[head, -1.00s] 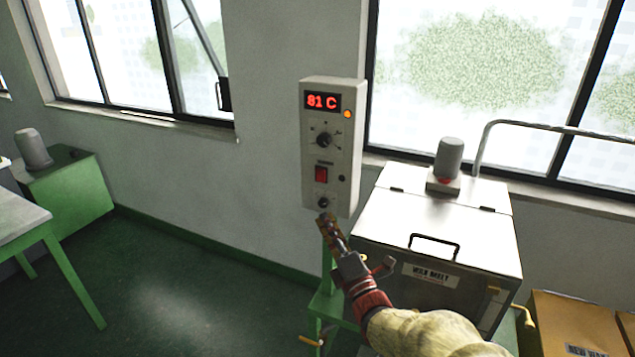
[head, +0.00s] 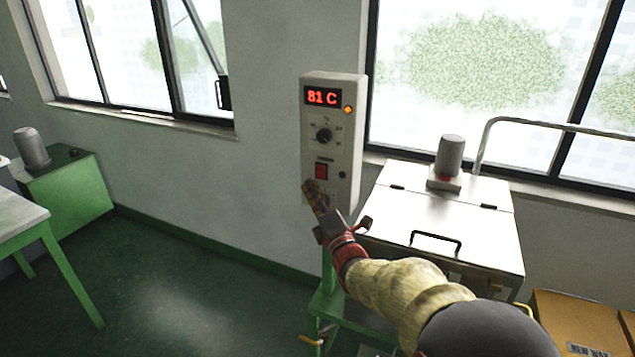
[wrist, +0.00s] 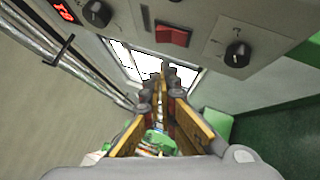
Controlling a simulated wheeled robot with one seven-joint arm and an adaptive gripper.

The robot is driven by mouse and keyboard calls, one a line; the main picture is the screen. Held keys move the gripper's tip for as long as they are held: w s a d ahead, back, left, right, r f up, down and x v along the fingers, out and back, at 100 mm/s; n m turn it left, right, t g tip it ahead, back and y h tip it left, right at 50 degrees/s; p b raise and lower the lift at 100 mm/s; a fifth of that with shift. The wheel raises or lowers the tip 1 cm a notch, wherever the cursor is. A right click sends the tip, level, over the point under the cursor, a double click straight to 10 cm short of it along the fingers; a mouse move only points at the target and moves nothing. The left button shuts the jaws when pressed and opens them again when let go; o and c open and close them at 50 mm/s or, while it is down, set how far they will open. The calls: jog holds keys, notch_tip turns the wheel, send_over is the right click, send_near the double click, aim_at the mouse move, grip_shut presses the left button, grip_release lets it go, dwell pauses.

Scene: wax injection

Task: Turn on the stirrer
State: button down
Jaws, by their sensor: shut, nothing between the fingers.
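A light grey control box (head: 350,130) hangs on the wall, its red display reading 81 C beside a lit orange lamp. A dark dial (head: 324,136) and a red rocker switch (head: 321,171) sit below the display. The switch also shows in the wrist view (wrist: 173,36), with a lower dark knob (wrist: 238,54) to its right; my gripper hides that knob in the head view. My gripper (head: 308,184) is shut and empty, its tips in front of the box's lower part, just below the switch. I cannot tell whether the tips touch the box.
A white-lidded tank (head: 440,222) with a black handle stands right of the box, with a grey motor (head: 449,157) on top. A table (head: 20,220) and green cabinet (head: 75,190) are at left; the floor between is clear.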

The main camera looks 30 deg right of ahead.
aim_at(321, 172)
jog(key=w+d, duration=0.1)
jog(key=d+r, duration=0.1)
jog(key=shift+w+d+r, duration=0.2)
jog(key=shift+w+d, duration=0.15)
jog(key=shift+d, duration=0.05)
